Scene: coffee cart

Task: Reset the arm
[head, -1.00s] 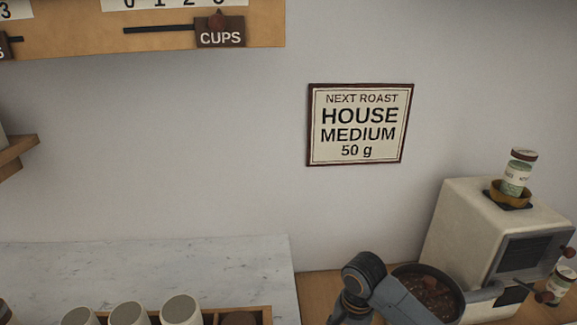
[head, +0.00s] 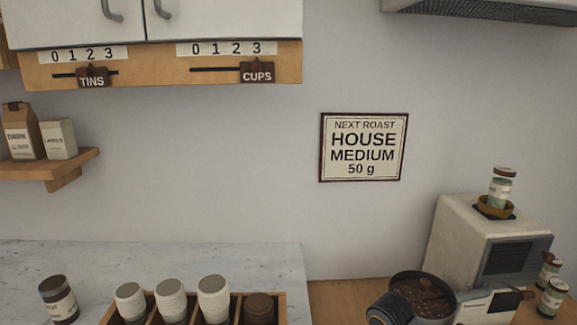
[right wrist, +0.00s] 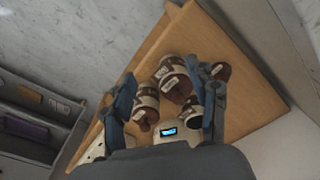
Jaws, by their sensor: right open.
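My right gripper (right wrist: 162,74) is open in the right wrist view, with its two blue-grey fingers spread. Several brown-and-white jars (right wrist: 173,80) lie or stand on a wooden surface (right wrist: 238,92) beyond and between the fingers; none is clearly gripped. My left arm and gripper are in neither view.
A wooden crate (head: 282,312) holds cups at the lower left, near a lone jar (head: 59,299). The marble counter behind (head: 200,256) is clear.

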